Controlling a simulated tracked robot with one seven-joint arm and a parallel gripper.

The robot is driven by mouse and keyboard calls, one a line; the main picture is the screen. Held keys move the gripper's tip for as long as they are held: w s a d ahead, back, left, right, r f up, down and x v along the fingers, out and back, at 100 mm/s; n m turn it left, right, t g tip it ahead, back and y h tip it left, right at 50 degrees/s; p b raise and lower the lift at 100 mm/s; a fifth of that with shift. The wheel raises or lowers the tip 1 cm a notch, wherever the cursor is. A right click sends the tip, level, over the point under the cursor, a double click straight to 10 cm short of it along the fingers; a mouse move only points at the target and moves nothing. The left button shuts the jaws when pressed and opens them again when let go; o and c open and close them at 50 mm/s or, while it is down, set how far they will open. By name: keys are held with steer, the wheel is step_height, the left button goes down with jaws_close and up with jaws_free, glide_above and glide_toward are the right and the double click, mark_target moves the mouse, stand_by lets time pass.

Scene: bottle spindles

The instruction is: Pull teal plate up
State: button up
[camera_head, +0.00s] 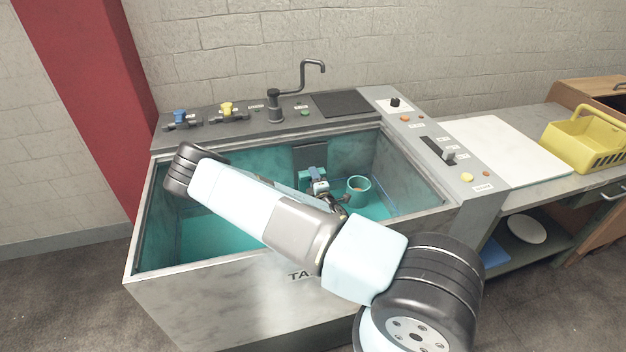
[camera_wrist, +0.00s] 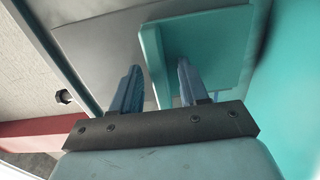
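The teal plate (camera_wrist: 210,50) is a flat panel with a ridge (camera_wrist: 155,60) standing along its left side in the wrist view. In the head view, a small teal part (camera_head: 305,173) of it shows at the back of the tank, beside my gripper (camera_head: 321,186). In the wrist view my gripper (camera_wrist: 158,82) has its two blue fingers apart. The ridge lies between them in the picture, with gaps on both sides. I cannot tell whether a finger touches the plate. My arm hides part of the tank's inside.
The metal tank (camera_head: 215,300) has teal inner walls and high rims around my gripper. A teal cup (camera_head: 358,188) stands inside, right of the gripper. A black tap (camera_head: 274,105) and valves line the back ledge. A yellow basket (camera_head: 590,142) sits on the right counter.

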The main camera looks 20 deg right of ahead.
jaws_close()
stand_by(0.4)
steer(key=shift+r, duration=3.15)
steer(key=shift+o, duration=0.3)
jaws_free()
steer(key=shift+s, duration=0.15)
steer(key=s, duration=1.1)
steer(key=shift+s, duration=0.35)
